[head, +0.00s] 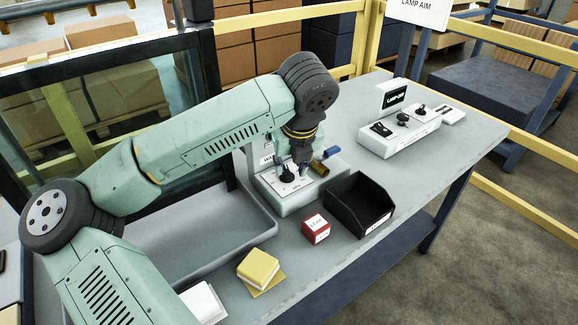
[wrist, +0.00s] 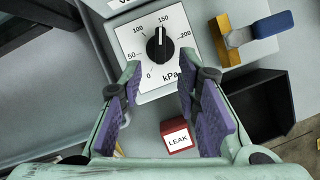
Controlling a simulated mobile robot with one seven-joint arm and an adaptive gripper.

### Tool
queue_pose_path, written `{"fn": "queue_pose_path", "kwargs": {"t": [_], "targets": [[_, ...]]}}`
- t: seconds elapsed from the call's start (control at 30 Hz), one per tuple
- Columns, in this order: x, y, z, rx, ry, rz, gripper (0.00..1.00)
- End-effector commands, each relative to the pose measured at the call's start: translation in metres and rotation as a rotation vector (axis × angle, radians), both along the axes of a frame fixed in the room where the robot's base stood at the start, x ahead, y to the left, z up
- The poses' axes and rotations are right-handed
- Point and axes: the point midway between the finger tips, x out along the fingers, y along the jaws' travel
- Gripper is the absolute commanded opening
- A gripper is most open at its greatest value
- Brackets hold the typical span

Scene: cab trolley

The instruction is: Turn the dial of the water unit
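The water unit (head: 316,190) is a pale box on the bench under my gripper. Its white dial plate (wrist: 133,45) shows in the wrist view, marked 0 to 200 kPa. The black dial knob (wrist: 158,48) sits at the plate's centre, its white pointer line upward, between 100 and 150. My gripper (wrist: 160,73) is open, with purple finger pads on either side of the view. The fingertips are just below the knob in the wrist view, with nothing between them. In the head view my gripper (head: 297,160) points down over the unit and partly hides the plate.
A brass valve (wrist: 232,40) with a blue lever (wrist: 272,24) sits right of the dial. A red LEAK block (head: 316,229) and an open black bin (head: 346,213) stand in front. Yellow blocks (head: 258,268) lie nearer. A LAMP AIM unit (head: 405,140) stands farther right.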

Motion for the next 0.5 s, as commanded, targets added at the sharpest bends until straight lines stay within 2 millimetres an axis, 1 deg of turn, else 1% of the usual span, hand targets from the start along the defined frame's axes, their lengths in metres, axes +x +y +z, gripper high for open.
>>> {"fn": "queue_pose_path", "kwargs": {"t": [0.1,0.2,0.33,0.5], "targets": [[0.006,0.002,-0.016,-0.001,0.003,0.001,0.3],[0.01,0.003,-0.025,-0.001,0.002,0.0,0.3],[0.012,0.003,-0.032,-0.001,0.001,0.0,0.3],[0.013,0.003,-0.033,0.0,0.0,-0.001,0.3]]}}
